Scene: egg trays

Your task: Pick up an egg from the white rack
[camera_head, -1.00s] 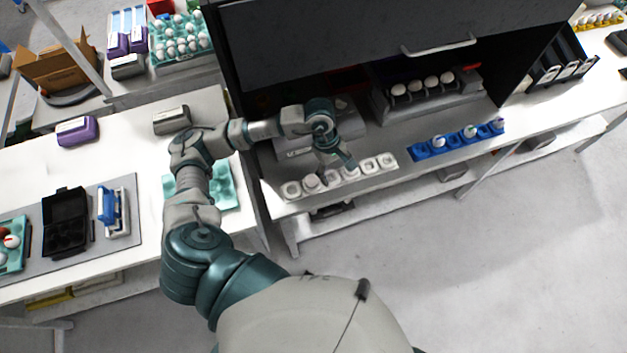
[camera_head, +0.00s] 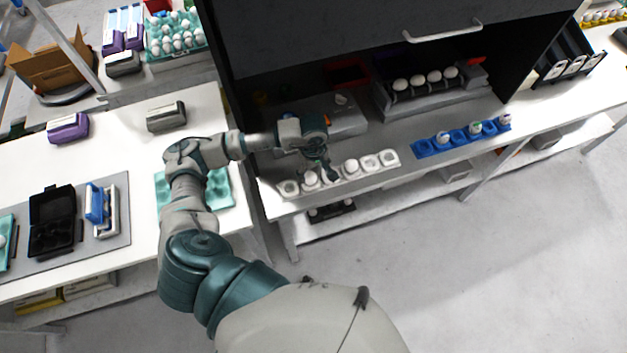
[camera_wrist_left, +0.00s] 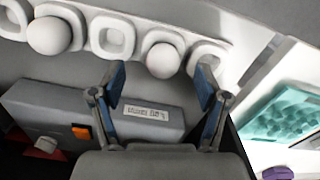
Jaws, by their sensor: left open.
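The white rack (camera_head: 341,176) is a row of square cups along the front edge of the bench under the dark hood. It holds a white egg (camera_head: 311,178) near its left end and another white egg (camera_head: 351,165) further right. My left gripper (camera_head: 327,172) is over the left part of the rack, open and empty. In the left wrist view, the gripper (camera_wrist_left: 161,75) has its fingertips spread, with the first egg (camera_wrist_left: 162,60) in line between and beyond them. The second egg (camera_wrist_left: 48,35) is off to the left there. Contact cannot be told.
A grey labelled box (camera_wrist_left: 145,116) lies beside the rack. A blue rack (camera_head: 461,139) with a few eggs stands to the right. A grey device (camera_head: 431,95) holding several eggs is deeper under the hood. A teal tray (camera_head: 221,190) is on the left table.

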